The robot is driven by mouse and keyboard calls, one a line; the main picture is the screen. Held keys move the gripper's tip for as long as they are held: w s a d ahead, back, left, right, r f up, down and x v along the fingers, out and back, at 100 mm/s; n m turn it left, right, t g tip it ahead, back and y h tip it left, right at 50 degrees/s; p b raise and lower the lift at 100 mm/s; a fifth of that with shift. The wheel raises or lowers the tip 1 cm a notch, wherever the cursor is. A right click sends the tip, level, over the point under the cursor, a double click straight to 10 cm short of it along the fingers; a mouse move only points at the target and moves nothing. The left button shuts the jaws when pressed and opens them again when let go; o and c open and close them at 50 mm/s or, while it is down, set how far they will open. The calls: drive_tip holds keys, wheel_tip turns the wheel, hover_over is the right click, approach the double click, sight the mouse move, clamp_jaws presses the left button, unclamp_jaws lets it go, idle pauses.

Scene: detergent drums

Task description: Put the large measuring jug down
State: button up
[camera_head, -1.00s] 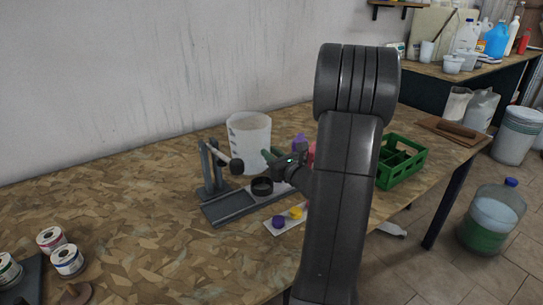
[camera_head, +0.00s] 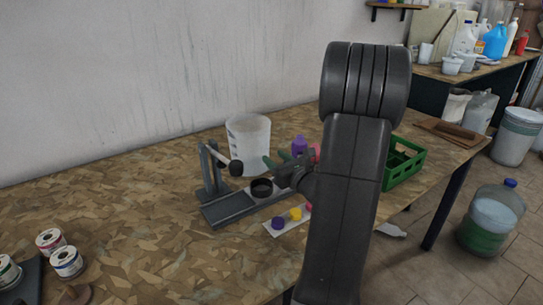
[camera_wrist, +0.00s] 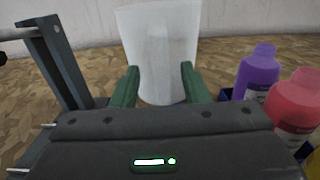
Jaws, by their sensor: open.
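The large measuring jug (camera_head: 248,143) is a translucent white vessel standing upright on the wooden worktable, near the wall. In the wrist view the jug (camera_wrist: 160,50) stands straight ahead, beyond the green fingertips. My gripper (camera_head: 277,162) is to the right of the jug and in front of it in the head view. In the wrist view my gripper (camera_wrist: 160,88) is open, with its two green fingers apart and nothing held. A gap seems to lie between the fingers and the jug, but its size is hard to tell.
Purple (camera_wrist: 257,72) and red (camera_wrist: 294,100) bottles stand close on the right. Coloured caps (camera_head: 296,214) lie in front. A green crate (camera_head: 405,165) is further right. The left table is mostly clear.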

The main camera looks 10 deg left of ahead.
sight(267, 143)
drive_tip(key=v, duration=0.9)
drive_tip(key=x, duration=1.2)
drive_tip(key=shift+a+f, duration=0.1)
drive_tip(key=shift+f, duration=0.15)
wheel_tip(267, 143, up, 3)
drive_tip(key=shift+f+p, duration=0.15)
drive_tip(key=shift+p, duration=0.15)
drive_tip(key=shift+r, duration=0.45)
drive_tip(key=shift+f, duration=0.1)
